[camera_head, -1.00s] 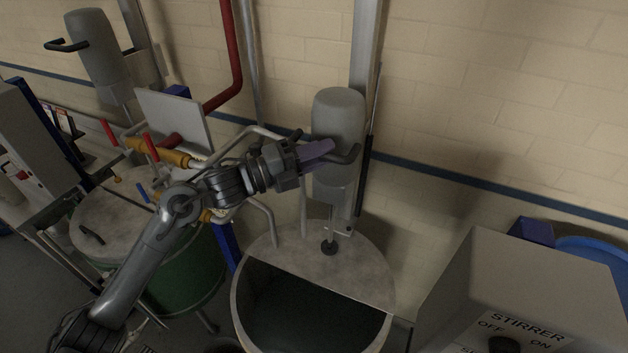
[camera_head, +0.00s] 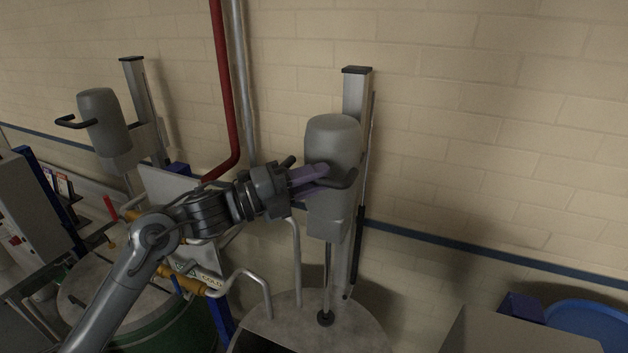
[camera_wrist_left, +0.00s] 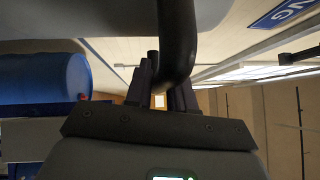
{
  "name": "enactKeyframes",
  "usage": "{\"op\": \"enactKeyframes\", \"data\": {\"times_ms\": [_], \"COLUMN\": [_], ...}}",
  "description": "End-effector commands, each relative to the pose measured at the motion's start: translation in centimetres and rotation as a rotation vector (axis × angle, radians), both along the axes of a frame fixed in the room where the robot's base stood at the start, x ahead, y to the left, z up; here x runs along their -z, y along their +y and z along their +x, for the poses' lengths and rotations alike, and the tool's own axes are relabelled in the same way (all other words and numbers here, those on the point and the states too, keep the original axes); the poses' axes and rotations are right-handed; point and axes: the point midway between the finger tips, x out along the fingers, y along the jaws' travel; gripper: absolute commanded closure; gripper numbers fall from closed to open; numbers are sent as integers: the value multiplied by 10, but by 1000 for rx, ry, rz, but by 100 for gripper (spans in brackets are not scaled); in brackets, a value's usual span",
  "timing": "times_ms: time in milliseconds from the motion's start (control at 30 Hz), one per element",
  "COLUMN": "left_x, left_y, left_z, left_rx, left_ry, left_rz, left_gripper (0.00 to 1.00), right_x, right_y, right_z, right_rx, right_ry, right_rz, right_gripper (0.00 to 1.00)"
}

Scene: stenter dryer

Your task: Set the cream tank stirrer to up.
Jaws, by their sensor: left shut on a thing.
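The tank stirrer has a grey motor head (camera_head: 331,140) on a vertical metal column (camera_head: 357,92), with a black handle (camera_head: 345,180) on its front. Its thin shaft (camera_head: 328,275) runs down through a collar on the grey lid (camera_head: 350,325) of the tank below. My left gripper (camera_head: 312,178), with purple fingers, is shut on the handle from the left. In the left wrist view the black handle (camera_wrist_left: 177,45) passes between the dark fingers (camera_wrist_left: 165,88). Most of the tank body is cut off below the frame. My right gripper is not in view.
A second grey stirrer (camera_head: 103,122) stands at the left over a green tank (camera_head: 165,335). Bent pipes (camera_head: 262,285) and a pale panel (camera_head: 180,195) lie near my left arm. A grey box (camera_head: 520,332) and a blue drum (camera_head: 590,322) are at the lower right.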

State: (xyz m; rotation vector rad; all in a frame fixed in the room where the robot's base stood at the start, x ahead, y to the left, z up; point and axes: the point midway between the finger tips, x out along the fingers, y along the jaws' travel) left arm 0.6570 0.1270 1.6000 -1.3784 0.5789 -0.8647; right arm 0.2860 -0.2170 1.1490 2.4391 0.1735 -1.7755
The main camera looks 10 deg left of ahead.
Motion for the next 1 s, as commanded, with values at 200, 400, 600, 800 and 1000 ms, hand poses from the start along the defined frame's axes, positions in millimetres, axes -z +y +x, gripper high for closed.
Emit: {"op": "enactKeyframes", "data": {"times_ms": [200,400,600,800,1000], "left_x": [-10,-6,-3,3,8], "left_y": [0,0,3,21,49], "left_z": [-2,-1,-2,-14,-35], "left_rx": [1,0,0,-3,-4], "left_ry": [-18,-12,-9,-10,-11], "left_rz": [-9,-6,-4,-2,-2], "left_gripper": [57,57,57,57,57], "right_x": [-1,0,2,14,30], "right_y": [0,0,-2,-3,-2], "right_z": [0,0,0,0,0], "right_rx": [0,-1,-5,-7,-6], "right_ry": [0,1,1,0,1], "right_rz": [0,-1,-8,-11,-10], "right_gripper": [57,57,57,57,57]}}
